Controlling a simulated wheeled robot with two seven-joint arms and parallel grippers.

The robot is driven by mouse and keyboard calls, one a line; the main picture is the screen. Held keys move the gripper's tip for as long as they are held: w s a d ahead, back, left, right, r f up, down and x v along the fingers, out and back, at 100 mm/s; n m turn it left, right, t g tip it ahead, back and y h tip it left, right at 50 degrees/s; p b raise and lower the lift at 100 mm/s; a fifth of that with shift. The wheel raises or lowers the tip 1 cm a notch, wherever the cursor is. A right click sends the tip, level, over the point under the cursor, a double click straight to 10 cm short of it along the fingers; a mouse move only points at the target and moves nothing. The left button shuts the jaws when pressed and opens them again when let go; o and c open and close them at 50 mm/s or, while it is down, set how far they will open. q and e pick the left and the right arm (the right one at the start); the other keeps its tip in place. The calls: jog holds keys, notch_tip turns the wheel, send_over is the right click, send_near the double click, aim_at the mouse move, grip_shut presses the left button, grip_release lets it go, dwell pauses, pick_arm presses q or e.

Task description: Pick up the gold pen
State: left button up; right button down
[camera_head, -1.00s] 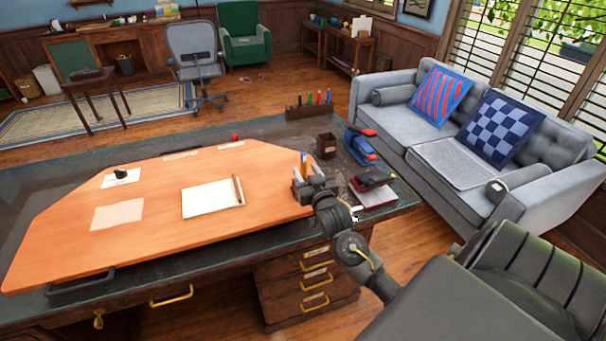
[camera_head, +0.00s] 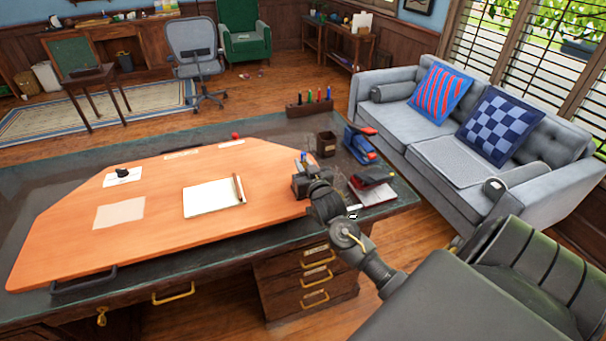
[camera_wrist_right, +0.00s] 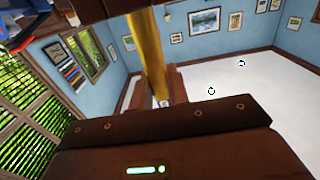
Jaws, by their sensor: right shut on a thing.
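The gold pen (camera_wrist_right: 148,45) stands out between the fingers of my right gripper in the wrist view, long and yellow-gold. My right gripper (camera_wrist_right: 160,88) is shut on it. In the head view the right gripper (camera_head: 301,172) is over the right end of the desk's orange writing surface (camera_head: 150,225), left of a brown pen cup (camera_head: 326,146). The fingers mostly hide the pen there, and a small bluish tip shows above them. Whether the pen touches anything is hard to tell. My left gripper is not in view.
A red-blue stapler (camera_head: 360,145) and a dark red-topped item on papers (camera_head: 376,195) lie right of the gripper. A pen rack (camera_head: 310,108) stands at the desk's back edge. A notepad (camera_head: 212,198) lies to the left.

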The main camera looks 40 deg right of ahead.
jog(key=shift+r+b, duration=0.45)
jog(key=shift+r, duration=0.4)
jog(key=s+a+r, duration=0.6)
jog(key=a+r, duration=0.5)
jog(key=a, duration=0.1)
jog(key=shift+a+r+b, duration=0.15)
jog(key=shift+a+b, duration=0.15)
jog(key=shift+a, duration=0.05)
